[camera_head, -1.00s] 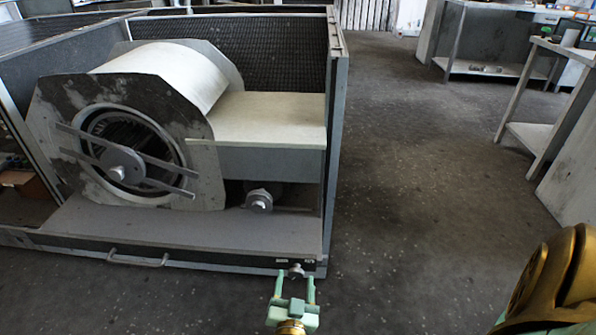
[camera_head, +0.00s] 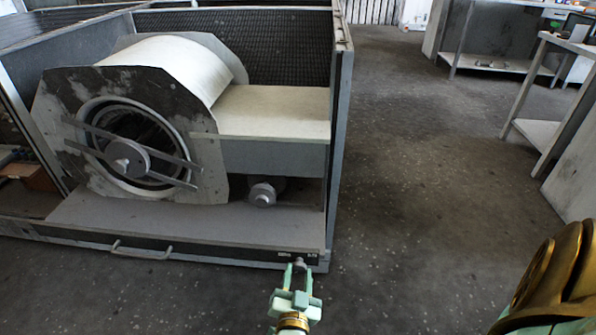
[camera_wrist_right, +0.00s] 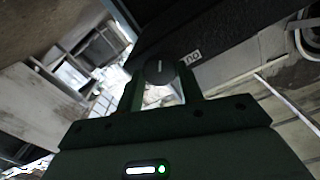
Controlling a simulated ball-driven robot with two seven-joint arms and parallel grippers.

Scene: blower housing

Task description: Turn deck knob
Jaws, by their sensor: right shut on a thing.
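The deck knob (camera_head: 299,262) is a small round grey knob on the front edge of the deck (camera_head: 190,225), near its right corner. My right gripper (camera_head: 298,270) is shut on the knob, with one finger on each side. In the right wrist view the knob (camera_wrist_right: 160,71) is a dark round disc with a short light mark on its face, between the fingers of the right gripper (camera_wrist_right: 160,85). My left gripper is out of view.
The blower housing (camera_head: 190,85) with its round inlet stands on the deck, inside a grey enclosure (camera_head: 341,130). A handle (camera_head: 140,254) sticks out of the deck front. Open floor (camera_head: 430,200) lies to the right, with benches (camera_head: 545,125) beyond.

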